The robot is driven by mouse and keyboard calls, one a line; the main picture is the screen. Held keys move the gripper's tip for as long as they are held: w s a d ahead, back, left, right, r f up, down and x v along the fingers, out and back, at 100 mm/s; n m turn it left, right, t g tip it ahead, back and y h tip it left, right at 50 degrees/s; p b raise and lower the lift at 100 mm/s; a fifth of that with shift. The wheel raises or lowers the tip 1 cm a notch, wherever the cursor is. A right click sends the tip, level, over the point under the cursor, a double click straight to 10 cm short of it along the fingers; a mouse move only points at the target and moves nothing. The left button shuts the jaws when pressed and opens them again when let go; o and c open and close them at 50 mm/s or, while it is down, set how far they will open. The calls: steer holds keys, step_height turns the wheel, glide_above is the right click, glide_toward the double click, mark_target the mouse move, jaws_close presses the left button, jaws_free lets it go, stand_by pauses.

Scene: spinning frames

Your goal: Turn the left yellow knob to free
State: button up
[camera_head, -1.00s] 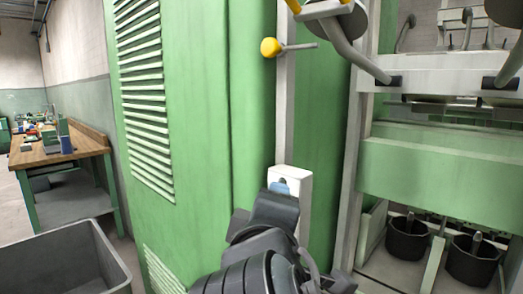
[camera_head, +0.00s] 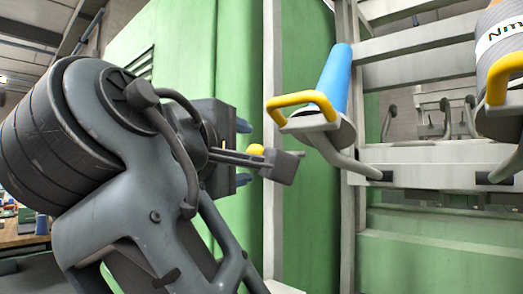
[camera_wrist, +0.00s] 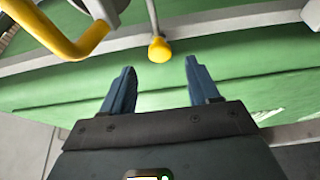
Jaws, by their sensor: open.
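In the wrist view the yellow knob (camera_wrist: 160,50) sits at the end of a thin grey rod, in front of the machine's pale post. My gripper (camera_wrist: 158,70) is open, with its two blue fingers apart. The knob lies just beyond the fingertips, roughly centred between them, and nothing is held. In the head view my gripper (camera_head: 243,152) is beside the knob, largely covered by my arm.
A yellow-handled bracket (camera_head: 300,100) with a blue cone (camera_head: 333,80) is right of the knob; its yellow handle (camera_wrist: 60,38) fills the wrist view's upper left. Another spool with a yellow handle (camera_head: 497,90) is at far right. The green cabinet (camera_head: 225,60) stands behind.

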mark_target(254, 149)
steer(key=p+x, duration=0.1)
steer(key=x, duration=0.4)
steer(key=shift+f, duration=0.1)
steer(key=c, duration=1)
